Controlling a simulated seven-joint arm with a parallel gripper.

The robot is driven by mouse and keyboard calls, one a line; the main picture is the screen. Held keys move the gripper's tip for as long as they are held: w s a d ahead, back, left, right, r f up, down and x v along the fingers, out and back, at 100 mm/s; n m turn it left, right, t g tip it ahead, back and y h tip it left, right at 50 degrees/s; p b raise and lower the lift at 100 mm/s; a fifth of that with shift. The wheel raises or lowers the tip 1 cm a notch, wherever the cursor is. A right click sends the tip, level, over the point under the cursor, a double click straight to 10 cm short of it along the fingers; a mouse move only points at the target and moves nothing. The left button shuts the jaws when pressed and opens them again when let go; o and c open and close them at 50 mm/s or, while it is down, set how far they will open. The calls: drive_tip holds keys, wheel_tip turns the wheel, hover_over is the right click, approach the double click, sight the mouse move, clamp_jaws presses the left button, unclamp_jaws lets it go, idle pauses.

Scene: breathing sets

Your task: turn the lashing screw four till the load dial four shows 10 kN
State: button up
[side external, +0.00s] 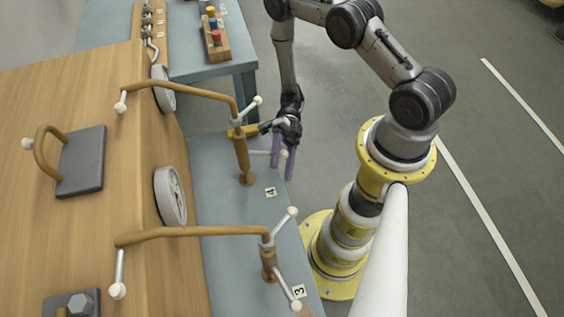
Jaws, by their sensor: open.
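Lashing screw four (242,156) stands upright on the blue-grey bench, near the plate marked 4 (270,192). It has a brown body and white ball-ended crossbars. My gripper (282,164) is open with its purple fingers pointing down, just right of the screw. A white bar end (284,153) of the screw appears between or beside the fingers; I cannot tell if they touch. A round dial (165,90) sits on the wooden wall by the brown arm of screw four, nearly edge-on. Its reading is not visible, and no number shows on it.
A second dial (171,196) and lashing screw three (268,262), near the plate marked 3 (298,291), are lower in the picture. A block with coloured knobs (215,45) stands on a farther table.

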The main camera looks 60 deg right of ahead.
drive_tip(key=v, duration=1.3)
drive_tip(key=shift+w+d, duration=0.15)
drive_tip(key=shift+d, duration=0.2)
wheel_tip(320, 180, up, 20)
drive_tip(key=s+n+t+h, duration=0.2)
drive_tip(key=n+h, duration=0.9)
drive_tip(key=n, duration=0.8)
drive_tip(key=s+a+r+n+t+h, duration=0.1)
drive_tip(key=s+r+n+t, duration=0.3)
drive_tip(key=n, duration=0.5)
drive_tip(key=s+a+r+n+t+h, duration=0.1)
drive_tip(key=s+r+n+t+h, duration=0.3)
drive_tip(key=r+n, duration=0.5)
drive_tip(key=s+n+t, duration=0.1)
drive_tip(key=t, duration=0.1)
drive_tip(key=shift+s+a+t+h, duration=0.3)
drive_tip(key=shift+s+a, duration=0.05)
drive_tip(key=shift+r, duration=0.15)
